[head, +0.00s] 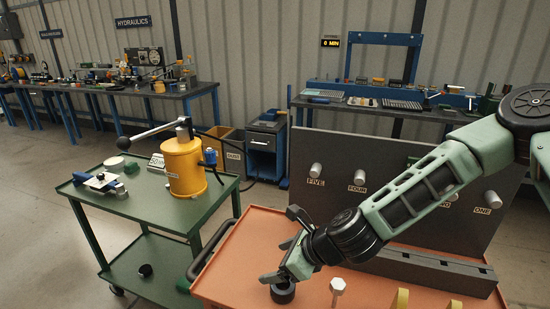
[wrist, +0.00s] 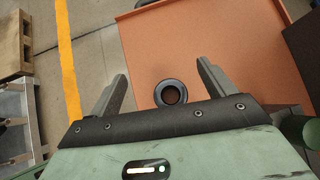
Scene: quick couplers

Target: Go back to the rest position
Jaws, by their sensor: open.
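My gripper (head: 276,262) is open over the front left part of the orange cart top (head: 245,245), at the end of my green arm. In the wrist view the two fingers of my gripper (wrist: 163,69) are spread apart with nothing gripped. A dark round ring-shaped part (head: 283,293) is on the orange top just below the fingers. It also shows in the wrist view (wrist: 171,93), between the fingers and close to the gripper body. I cannot tell whether a finger touches it.
A dark upright panel (head: 330,150) with labelled pegs stands behind my arm, with a dark rail (head: 425,268) before it. A pale hex-headed part (head: 337,287) stands right of the ring. A green cart (head: 150,210) with a yellow pump (head: 184,165) is left.

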